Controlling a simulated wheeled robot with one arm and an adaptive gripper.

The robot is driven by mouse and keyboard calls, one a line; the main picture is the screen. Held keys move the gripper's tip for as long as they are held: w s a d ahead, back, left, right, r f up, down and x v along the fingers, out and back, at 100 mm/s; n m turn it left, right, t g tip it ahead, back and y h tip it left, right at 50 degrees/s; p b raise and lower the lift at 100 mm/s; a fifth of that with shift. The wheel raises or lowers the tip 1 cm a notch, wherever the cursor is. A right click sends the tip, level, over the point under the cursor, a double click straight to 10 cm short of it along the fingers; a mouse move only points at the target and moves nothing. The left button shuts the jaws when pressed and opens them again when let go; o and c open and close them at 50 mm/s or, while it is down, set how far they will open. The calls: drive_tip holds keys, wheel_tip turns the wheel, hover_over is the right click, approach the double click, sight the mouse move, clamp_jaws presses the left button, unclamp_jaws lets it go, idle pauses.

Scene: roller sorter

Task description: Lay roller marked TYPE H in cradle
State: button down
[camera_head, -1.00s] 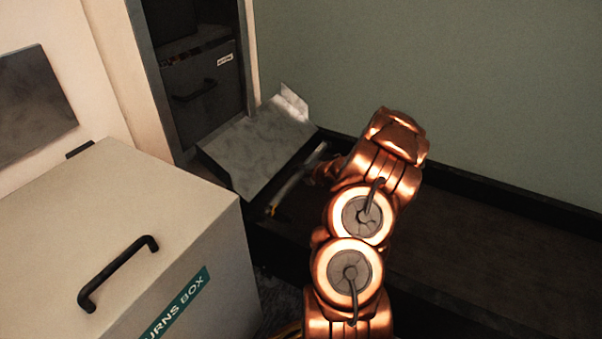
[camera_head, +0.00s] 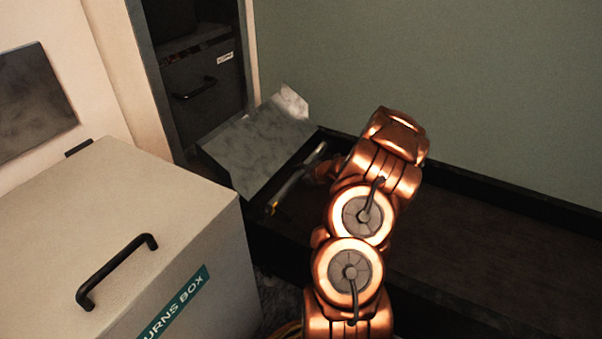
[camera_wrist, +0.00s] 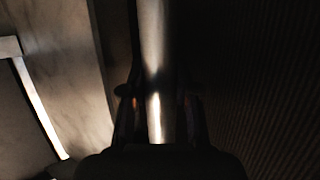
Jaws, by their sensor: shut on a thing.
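A shiny metal roller (camera_wrist: 153,45) runs lengthwise between the two dark fingers of my gripper (camera_wrist: 160,105) in the wrist view. The gripper is shut on it. In the head view, the roller (camera_head: 295,180) is a slim grey rod slanting beside the sloped metal plate, with a yellowish lower end. My copper arm hides most of the gripper there. No TYPE H mark can be read on the roller. I cannot clearly make out a cradle in either view.
A sloped grey metal plate (camera_head: 257,150) stands left of the roller, in front of a dark cabinet (camera_head: 205,100). A pale returns box (camera_head: 60,225) with a black handle fills the lower left. A long dark-edged trough (camera_head: 480,235) runs right along the green wall.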

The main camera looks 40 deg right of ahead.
drive_tip(key=c, duration=0.8)
unclamp_jaws()
drive_tip(key=shift+o, duration=0.2)
drive_tip(key=v, duration=1.2)
